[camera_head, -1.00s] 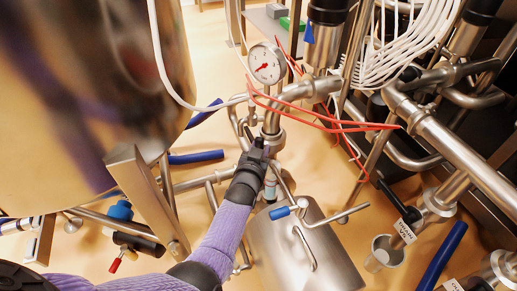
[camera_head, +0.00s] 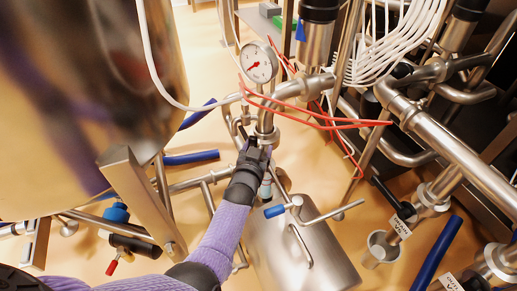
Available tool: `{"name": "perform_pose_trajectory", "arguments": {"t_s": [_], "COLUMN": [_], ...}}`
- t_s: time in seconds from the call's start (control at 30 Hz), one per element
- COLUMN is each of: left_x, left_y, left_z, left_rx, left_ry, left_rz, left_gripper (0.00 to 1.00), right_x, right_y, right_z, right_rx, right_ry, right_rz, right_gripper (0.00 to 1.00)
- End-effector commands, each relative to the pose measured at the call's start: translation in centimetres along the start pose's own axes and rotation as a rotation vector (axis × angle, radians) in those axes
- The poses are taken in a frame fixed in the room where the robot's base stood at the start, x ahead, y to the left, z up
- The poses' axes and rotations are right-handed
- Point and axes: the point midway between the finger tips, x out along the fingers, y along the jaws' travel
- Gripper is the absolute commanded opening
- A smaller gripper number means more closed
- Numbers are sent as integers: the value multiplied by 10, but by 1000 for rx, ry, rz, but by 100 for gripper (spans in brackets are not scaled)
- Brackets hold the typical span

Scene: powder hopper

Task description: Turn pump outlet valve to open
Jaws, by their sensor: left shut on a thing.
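My left gripper (camera_head: 255,148) is shut at the vertical steel pipe (camera_head: 265,122) below the round pressure gauge (camera_head: 258,62). It appears closed on the handle of the pump outlet valve, but the fingers and wrist hide most of the handle and valve body, so its angle cannot be told. A small pale cylinder with a teal band (camera_head: 265,188) shows just below the gripper. My right gripper is not in view.
Red cables (camera_head: 320,122) cross in front of the pipes at right. A large steel vessel (camera_head: 95,90) fills the upper left. Tan floor shows between the pipes.

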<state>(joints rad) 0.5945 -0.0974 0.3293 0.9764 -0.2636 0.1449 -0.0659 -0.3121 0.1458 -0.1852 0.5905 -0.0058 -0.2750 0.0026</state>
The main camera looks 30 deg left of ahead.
Motion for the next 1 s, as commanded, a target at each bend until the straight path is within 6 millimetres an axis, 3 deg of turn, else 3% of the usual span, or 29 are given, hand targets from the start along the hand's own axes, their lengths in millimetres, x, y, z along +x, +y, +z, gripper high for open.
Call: {"name": "perform_pose_trajectory", "arguments": {"t_s": [0.43,0.8,1.0], "left_x": [-7,-81,-99], "left_y": [0,-1,0], "left_z": [-4,-8,-2], "left_rx": [-1,-2,-1], "left_ry": [1,3,1], "left_rz": [0,0,0], "left_gripper": [68,68,68], "right_x": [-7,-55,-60], "right_y": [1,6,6], "right_z": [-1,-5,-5], "right_rx": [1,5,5], "right_ry": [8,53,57], "right_rz": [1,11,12], "right_gripper": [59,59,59]}}
